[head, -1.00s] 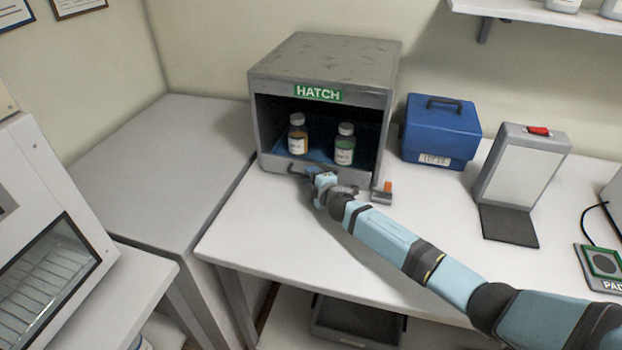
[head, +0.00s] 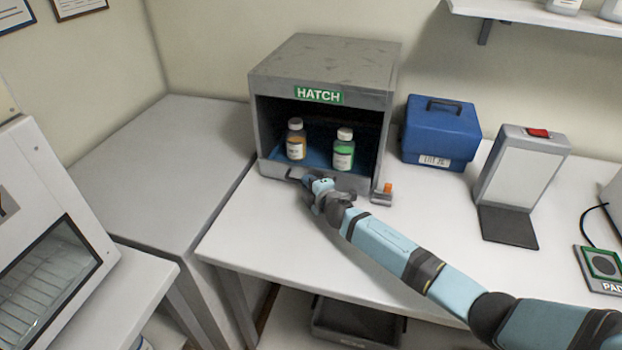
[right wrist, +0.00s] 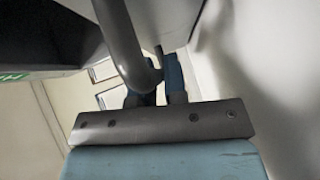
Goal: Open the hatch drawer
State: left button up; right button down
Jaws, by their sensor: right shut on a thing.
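The grey hatch box (head: 328,67) with a green HATCH label (head: 318,95) stands on the white table. Its blue drawer floor (head: 318,161) carries a bottle with an orange-brown content (head: 296,145) and a bottle with a green content (head: 343,153), both upright. My right gripper (head: 307,182) is shut on the dark drawer handle (head: 295,174) at the drawer's front left. In the right wrist view the curved grey handle (right wrist: 122,40) passes by the blue fingers (right wrist: 160,82); their exact contact is partly hidden. My left gripper is not in view.
A small grey latch with an orange top (head: 384,193) sits at the hatch's right front corner. A blue case (head: 440,130) and a grey stand (head: 523,170) are to the right. The table in front of the hatch (head: 255,235) is clear.

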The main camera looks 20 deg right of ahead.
jog(key=s+a, duration=0.3)
jog(key=s, duration=0.2)
jog(key=s+a, duration=0.4)
jog(key=s, duration=0.2)
jog(key=s+a+p, duration=0.1)
jog(key=s+a, duration=0.3)
jog(key=s, duration=0.1)
jog(key=shift+s, duration=0.2)
jog(key=c, duration=1.2)
grip_release()
jog(key=shift+o, duration=0.2)
jog(key=b+v, duration=0.1)
jog(key=v, duration=1.2)
jog(key=shift+s, duration=0.4)
jog(key=s+d+f+m+g+p, duration=0.2)
jog(key=s+d+f+m, duration=0.1)
jog(key=s+m, duration=0.4)
jog(key=s+d+f+m+g+p, duration=0.2)
jog(key=s+d+f+m+g, duration=0.1)
jog(key=s+f+m, duration=0.3)
jog(key=s+m, duration=0.2)
jog(key=shift+m, duration=0.3)
